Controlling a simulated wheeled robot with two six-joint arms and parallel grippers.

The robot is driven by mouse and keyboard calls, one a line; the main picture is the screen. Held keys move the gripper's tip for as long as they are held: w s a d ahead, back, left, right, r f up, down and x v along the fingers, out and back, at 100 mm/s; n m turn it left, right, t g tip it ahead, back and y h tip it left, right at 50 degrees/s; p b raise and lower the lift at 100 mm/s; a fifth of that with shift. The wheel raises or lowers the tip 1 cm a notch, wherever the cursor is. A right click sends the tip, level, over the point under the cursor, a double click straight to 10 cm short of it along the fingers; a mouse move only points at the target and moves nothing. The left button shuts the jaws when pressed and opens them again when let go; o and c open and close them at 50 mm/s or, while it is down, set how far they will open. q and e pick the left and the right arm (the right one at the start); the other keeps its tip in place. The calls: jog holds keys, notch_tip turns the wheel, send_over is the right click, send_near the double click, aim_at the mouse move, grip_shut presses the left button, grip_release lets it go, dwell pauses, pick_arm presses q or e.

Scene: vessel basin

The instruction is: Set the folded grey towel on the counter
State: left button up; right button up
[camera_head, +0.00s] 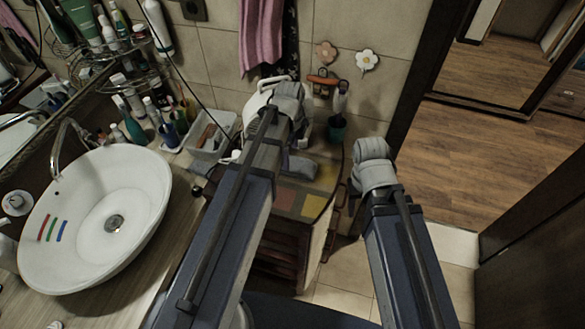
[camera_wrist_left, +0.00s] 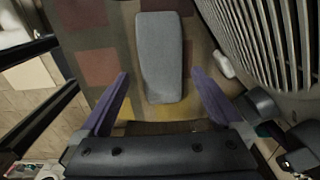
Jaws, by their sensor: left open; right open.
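The folded grey towel (camera_wrist_left: 160,55) lies flat on a small cabinet top patterned with coloured squares, in the left wrist view. In the head view a grey piece of it (camera_head: 300,167) shows beside my left arm, which hides the rest. My left gripper (camera_wrist_left: 160,74) is open, its two fingers apart on either side of the towel's near end in the picture; I cannot tell its height above it. In the head view my left wrist (camera_head: 286,97) is over the cabinet's back. My right gripper (camera_head: 372,163) is open and empty, right of the cabinet. The wooden counter (camera_head: 110,297) is at left.
A white basin (camera_head: 90,215) fills much of the counter. Bottles (camera_head: 132,122) and a clear bin (camera_head: 205,135) crowd its back. A dark green cup (camera_head: 337,128) stands at the cabinet's back right. A slatted white object (camera_wrist_left: 265,40) rises beside the towel.

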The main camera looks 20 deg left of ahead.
aim_at(293, 162)
pick_arm(q)
jog(key=f+b, duration=0.5)
jog(key=shift+w+d+f, duration=0.1)
jog(key=shift+w+d, duration=0.05)
jog(key=shift+d, duration=0.15)
jog(key=shift+c, duration=0.4)
jog(key=c, duration=1.2)
